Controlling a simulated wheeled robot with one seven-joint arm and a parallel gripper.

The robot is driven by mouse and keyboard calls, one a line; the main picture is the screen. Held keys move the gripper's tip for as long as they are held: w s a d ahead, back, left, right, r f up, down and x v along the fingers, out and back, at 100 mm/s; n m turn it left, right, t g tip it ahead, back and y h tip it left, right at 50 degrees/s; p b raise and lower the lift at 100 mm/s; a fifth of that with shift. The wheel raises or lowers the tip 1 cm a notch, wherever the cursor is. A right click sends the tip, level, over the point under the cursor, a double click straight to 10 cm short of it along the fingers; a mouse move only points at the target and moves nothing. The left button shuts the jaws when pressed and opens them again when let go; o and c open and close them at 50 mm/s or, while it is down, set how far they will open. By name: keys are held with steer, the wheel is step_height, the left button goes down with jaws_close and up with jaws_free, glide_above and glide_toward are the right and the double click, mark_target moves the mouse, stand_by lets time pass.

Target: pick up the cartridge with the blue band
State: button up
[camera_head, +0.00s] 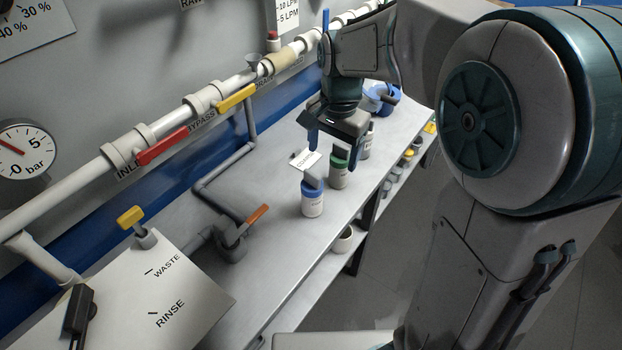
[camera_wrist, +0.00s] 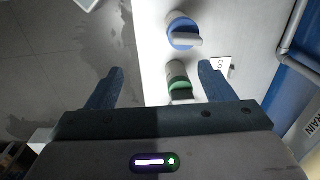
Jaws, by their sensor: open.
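The cartridge with the blue band (camera_head: 312,203) stands upright on the grey bench, white below with a grey handle on top. It also shows in the wrist view (camera_wrist: 183,33), beyond the fingertips and seen from above. A cartridge with a green band (camera_head: 338,174) stands just behind it. In the wrist view the green-banded one (camera_wrist: 179,84) lies between the finger lines, partly hidden by my gripper body. My gripper (camera_head: 336,148) is open and empty, pointing down above the green-banded cartridge. The blue-banded cartridge is apart from both fingers.
A third cartridge (camera_head: 365,146) stands farther back, partly hidden. A white label card (camera_head: 304,159) lies beside the row. Pipes with a red valve handle (camera_head: 162,147) and yellow handles run along the wall. Bench in front of the blue-banded cartridge is clear up to a grey valve fitting (camera_head: 231,240).

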mark_target(312, 183)
steer(key=shift+m, duration=0.8)
steer(key=w+a, duration=0.1)
steer(key=w+a+f, duration=0.1)
steer(key=w+a, duration=0.1)
steer(key=shift+a+f, duration=0.4)
step_height(312, 183, down, 8)
steer(key=shift+r, duration=0.15)
steer(key=shift+s+a+f, duration=0.15)
steer(key=shift+f, duration=2.6)
steer(key=c, duration=1.2)
steer(key=shift+r, duration=0.1)
